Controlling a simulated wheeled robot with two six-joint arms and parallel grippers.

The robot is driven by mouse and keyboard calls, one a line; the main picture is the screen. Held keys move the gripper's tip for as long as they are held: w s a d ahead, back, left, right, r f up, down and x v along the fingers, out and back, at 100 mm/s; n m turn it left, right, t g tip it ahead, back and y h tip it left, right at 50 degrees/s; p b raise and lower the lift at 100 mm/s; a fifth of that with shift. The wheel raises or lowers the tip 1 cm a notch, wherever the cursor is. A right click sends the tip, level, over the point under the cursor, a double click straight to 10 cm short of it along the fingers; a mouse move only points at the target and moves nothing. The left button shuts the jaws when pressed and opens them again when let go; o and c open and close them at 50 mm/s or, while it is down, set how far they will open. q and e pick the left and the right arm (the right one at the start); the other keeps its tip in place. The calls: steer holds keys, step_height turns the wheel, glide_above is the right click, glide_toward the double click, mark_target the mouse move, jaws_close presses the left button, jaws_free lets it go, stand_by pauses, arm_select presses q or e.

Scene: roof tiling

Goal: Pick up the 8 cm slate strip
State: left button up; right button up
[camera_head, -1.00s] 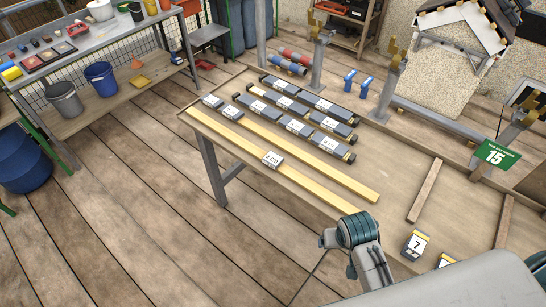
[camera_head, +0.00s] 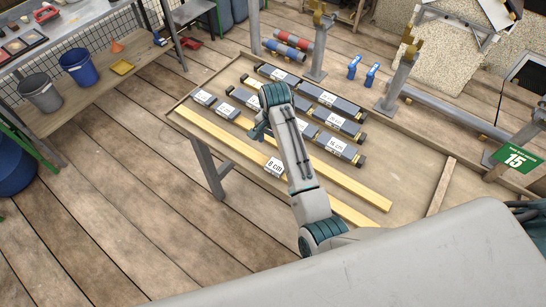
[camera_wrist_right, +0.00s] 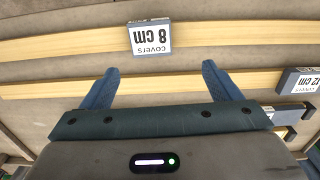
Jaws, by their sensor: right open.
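The 8 cm slate strip (camera_head: 274,166) is a short piece with a white label, lying across a yellow batten on the table. In the right wrist view the strip (camera_wrist_right: 150,38) shows upside down at the top middle, its label reading "covers 8 cm". My right gripper (camera_wrist_right: 159,68) is open and empty, its two blue fingers apart and pointing toward the strip, with a gap between. In the head view my right gripper (camera_head: 259,132) hangs over the table, up and left of the strip, partly hidden by its own wrist. My left gripper is not in view.
Longer slate strips, such as one marked 16 cm (camera_head: 337,147), lie in rows behind the 8 cm one. A 12 cm strip (camera_wrist_right: 302,80) is at the right of the wrist view. Two yellow battens (camera_head: 355,187) run along the table. Metal posts (camera_head: 398,78) stand at the back.

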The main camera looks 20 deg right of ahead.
mark_target(276, 165)
steer(key=s+f, duration=0.1)
steer(key=s+f+p, duration=0.1)
steer(key=shift+f, duration=0.35)
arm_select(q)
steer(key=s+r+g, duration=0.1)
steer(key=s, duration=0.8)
arm_select(e)
steer(key=shift+w+f, duration=0.25)
steer(key=shift+f, duration=0.05)
step_height(276, 165, down, 4)
steer(key=shift+s+f+p, duration=0.15)
steer(key=shift+f+p, duration=0.05)
steer(key=shift+p, duration=1.05)
steer(key=shift+s+f, duration=0.1)
steer(key=shift+f, duration=0.45)
steer(key=shift+c, duration=1.3)
steer(key=c, duration=0.7)
steer(key=shift+c, duration=0.7)
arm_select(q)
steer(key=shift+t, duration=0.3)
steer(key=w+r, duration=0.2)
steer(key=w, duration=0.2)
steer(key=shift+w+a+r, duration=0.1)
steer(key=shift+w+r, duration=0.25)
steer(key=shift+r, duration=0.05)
arm_select(e)
steer(key=shift+w+r, duration=0.15)
steer(key=shift+w, duration=0.05)
